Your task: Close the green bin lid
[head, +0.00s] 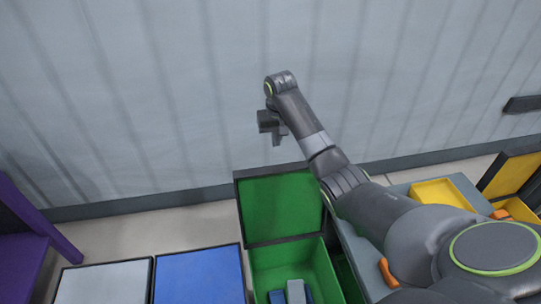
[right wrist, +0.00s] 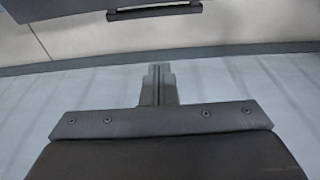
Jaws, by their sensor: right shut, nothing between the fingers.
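The green bin (head: 262,262) stands in the lower middle of the head view. Its lid (head: 281,207) is open and stands up at the back, with its green inner face towards me. Grey and blue pieces (head: 296,290) lie in the bin. My right gripper (head: 277,142) is above and behind the raised lid, apart from it, close to the wall side. Its fingers are together and empty; the closed fingers also show in the right wrist view (right wrist: 158,84). My left gripper is not in view.
A blue lid (head: 200,276) and a light grey lid (head: 104,283) lie flat left of the green bin. A purple object (head: 28,240) stands at far left. A yellow tray (head: 441,194) and an open yellow-lidded bin (head: 512,174) are at right. A corrugated wall (head: 150,90) is behind.

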